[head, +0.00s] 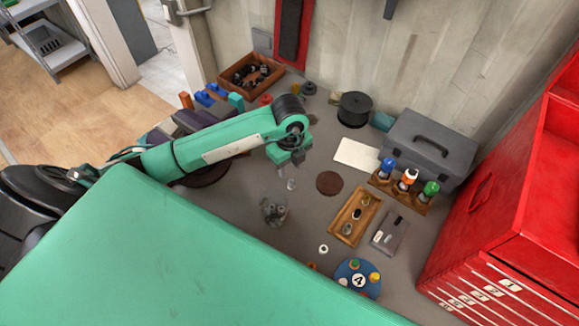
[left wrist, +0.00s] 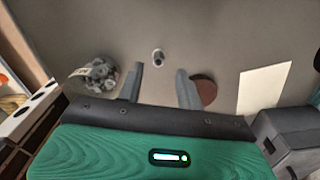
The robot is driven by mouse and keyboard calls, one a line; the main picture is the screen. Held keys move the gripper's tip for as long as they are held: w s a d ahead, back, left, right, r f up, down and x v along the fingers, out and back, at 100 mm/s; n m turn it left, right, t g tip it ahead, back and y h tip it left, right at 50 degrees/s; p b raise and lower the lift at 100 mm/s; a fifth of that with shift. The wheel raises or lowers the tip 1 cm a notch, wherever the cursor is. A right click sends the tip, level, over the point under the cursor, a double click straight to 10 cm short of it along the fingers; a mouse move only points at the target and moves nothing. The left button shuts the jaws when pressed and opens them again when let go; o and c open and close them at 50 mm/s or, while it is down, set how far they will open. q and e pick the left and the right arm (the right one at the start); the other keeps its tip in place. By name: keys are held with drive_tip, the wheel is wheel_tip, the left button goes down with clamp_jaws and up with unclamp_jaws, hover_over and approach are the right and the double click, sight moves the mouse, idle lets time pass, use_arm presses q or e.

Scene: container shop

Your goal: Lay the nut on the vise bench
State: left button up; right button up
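My left gripper (head: 291,158) hangs over the grey bench top (head: 305,220). In the left wrist view its two fingers (left wrist: 160,86) are apart with nothing between their tips. A small silvery piece with a dark hole, which looks like the nut (left wrist: 158,55), shows just beyond the fingertips over the grey surface. In the head view the nut (head: 291,184) is a small pale shape just below the gripper. I cannot tell whether it touches the bench. A clear jar of grey metal pieces (head: 274,211) stands beside it and also shows in the left wrist view (left wrist: 97,72). My right gripper is not in view.
A brown disc (head: 329,183), a white sheet (head: 357,154), a wooden tray (head: 342,228) and a grey toolbox (head: 430,147) are to the right. A pale ring (head: 323,249) lies near a blue round piece (head: 345,272). A red cabinet (head: 510,210) bounds the right side.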

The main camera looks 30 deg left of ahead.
use_arm(q)
wheel_tip(320, 180, up, 7)
drive_tip(key=p, duration=0.3)
drive_tip(key=shift+f, duration=0.1)
idle(0.4)
